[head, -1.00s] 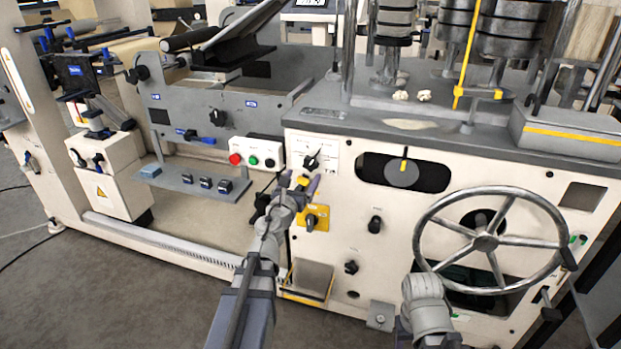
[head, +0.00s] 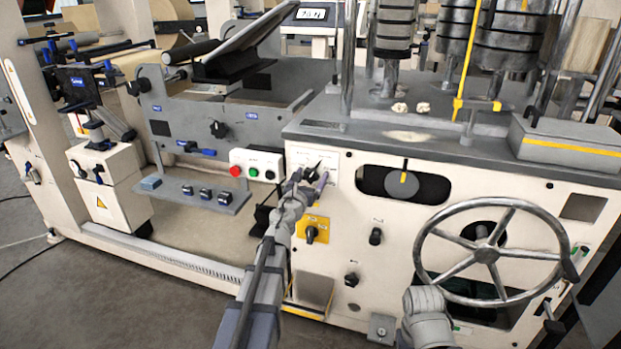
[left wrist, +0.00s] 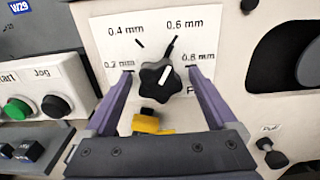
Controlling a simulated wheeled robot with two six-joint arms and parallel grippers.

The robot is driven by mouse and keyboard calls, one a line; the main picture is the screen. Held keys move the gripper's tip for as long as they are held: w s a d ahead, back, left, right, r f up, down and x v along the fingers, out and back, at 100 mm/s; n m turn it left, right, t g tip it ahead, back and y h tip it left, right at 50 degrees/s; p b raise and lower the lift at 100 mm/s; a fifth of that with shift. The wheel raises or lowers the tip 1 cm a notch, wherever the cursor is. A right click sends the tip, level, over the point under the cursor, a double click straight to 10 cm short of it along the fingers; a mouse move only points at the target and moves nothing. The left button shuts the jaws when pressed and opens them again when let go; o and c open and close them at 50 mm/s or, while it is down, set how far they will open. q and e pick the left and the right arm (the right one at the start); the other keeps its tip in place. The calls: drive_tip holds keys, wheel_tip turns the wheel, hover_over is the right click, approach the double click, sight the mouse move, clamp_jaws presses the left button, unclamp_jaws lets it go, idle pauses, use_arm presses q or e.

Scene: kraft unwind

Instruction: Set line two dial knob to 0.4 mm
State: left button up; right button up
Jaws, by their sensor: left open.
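The dial knob (left wrist: 157,85) is black with a white pointer mark, on a white label plate (left wrist: 115,40) reading 0.2, 0.4, 0.6 and 0.8 mm. The mark points up and right, toward the 0.6 mm tick. My left gripper (left wrist: 160,77) is open, its purple fingers on either side of the knob; I cannot tell whether they touch it.
A yellow-plated switch (head: 311,230) sits just below the dial. Red, green and black buttons on a white box (head: 256,165) are to the left. A large handwheel (head: 487,253) and a black knob (head: 376,236) are to the right.

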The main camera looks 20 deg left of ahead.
use_arm(q)
drive_tip(key=shift+c, duration=0.3)
drive_tip(key=c, duration=1.3)
drive_tip(key=shift+n, duration=0.3)
drive_tip(key=n, duration=0.5)
drive_tip(key=shift+d, duration=0.1)
drive_tip(key=n, duration=0.6)
drive_tip(key=shift+r, duration=0.1)
drive_tip(key=shift+n, duration=0.3)
drive_tip(key=o, duration=1.4)
drive_tip(key=shift+c, duration=0.2)
